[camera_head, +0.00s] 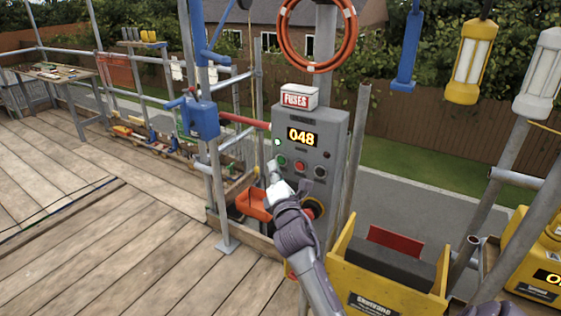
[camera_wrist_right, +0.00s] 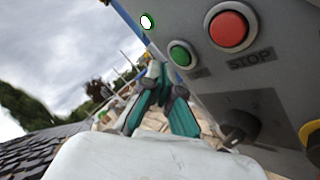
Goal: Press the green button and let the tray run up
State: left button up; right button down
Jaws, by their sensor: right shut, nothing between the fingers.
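A grey control box (camera_head: 335,135) on a post carries a lit display (camera_head: 302,137) reading 048. The green button (camera_head: 282,160) is at the left of its button row, beside the red STOP button (camera_head: 300,166). Both the green button (camera_wrist_right: 180,54) and the red button (camera_wrist_right: 229,29) show in the right wrist view. My right gripper (camera_head: 273,168) is shut and empty, its tips just below and left of the green button. In the wrist view the gripper tips (camera_wrist_right: 157,70) look close to the button; contact cannot be told. My left gripper is out of view.
A small lit lamp (camera_head: 277,142) is above the green button. A yellow bin (camera_head: 390,290) stands at the lower right. An orange hose coil (camera_head: 317,68) hangs above the box. Scaffold poles (camera_head: 212,160) stand close at the left. The plank deck (camera_head: 90,230) is largely clear.

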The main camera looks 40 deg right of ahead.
jog(key=shift+d, duration=0.1)
dwell(0.4)
jog(key=shift+w+d, duration=0.15)
jog(key=shift+d, duration=0.15)
